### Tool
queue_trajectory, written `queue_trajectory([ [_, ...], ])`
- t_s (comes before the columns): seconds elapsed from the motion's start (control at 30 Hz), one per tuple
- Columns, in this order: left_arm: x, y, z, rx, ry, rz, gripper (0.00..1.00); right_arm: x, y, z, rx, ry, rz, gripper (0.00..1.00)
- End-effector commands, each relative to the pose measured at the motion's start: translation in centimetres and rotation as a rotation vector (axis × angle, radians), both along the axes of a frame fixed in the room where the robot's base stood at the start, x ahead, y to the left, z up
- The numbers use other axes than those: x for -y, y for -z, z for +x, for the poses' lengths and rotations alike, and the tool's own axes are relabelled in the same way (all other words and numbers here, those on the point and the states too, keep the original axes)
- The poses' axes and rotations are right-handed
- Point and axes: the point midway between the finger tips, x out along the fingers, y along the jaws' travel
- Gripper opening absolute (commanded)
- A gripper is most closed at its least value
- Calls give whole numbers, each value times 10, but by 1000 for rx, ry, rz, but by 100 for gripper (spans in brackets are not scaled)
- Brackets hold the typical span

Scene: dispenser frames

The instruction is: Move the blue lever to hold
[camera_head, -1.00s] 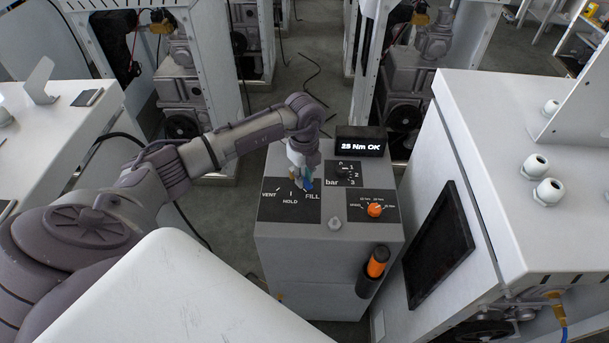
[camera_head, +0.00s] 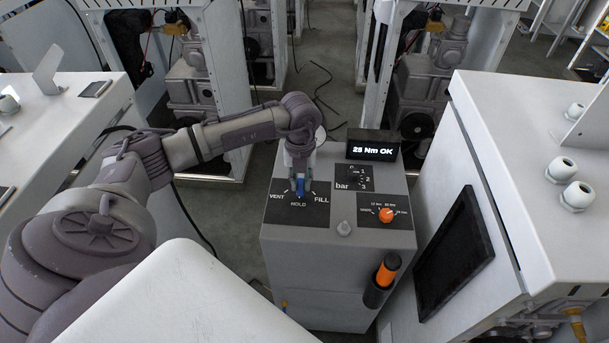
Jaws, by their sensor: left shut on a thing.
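The blue lever (camera_head: 300,187) stands on a dark plate (camera_head: 281,213) on top of the grey dispenser cabinet (camera_head: 318,260). The plate is marked VENT at left, HOLD in the middle and FILL at right. The lever is at the middle, in line with the HOLD mark. My left gripper (camera_head: 298,178) reaches down from above and is shut on the lever, hiding part of it. My right gripper is not in view.
A display (camera_head: 373,146) reading "25 Nm OK" stands at the cabinet's back. A bar dial (camera_head: 353,177), an orange knob (camera_head: 386,215) and an orange-handled tool (camera_head: 388,268) are to the right. A white cabinet with a dark screen (camera_head: 453,255) stands close at right.

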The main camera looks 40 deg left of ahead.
Motion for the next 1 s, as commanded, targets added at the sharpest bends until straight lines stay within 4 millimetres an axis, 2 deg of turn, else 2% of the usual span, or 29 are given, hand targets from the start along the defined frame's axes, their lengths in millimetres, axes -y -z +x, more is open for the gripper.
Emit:
queue_trajectory([
  [0.23, -3, -2, -1, 4, 57, 0, 0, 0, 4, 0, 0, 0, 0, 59],
  [0.67, -4, -2, -1, 4, 63, 1, 0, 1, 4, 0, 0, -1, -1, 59],
  [0.7, -4, -2, -1, 4, 63, 1, 27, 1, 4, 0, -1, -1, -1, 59],
  [0.8, -4, -2, -1, 4, 63, 0, 44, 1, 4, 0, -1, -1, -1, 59],
  [1.0, -3, -1, -1, 2, 64, 0, 46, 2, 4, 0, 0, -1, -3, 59],
])
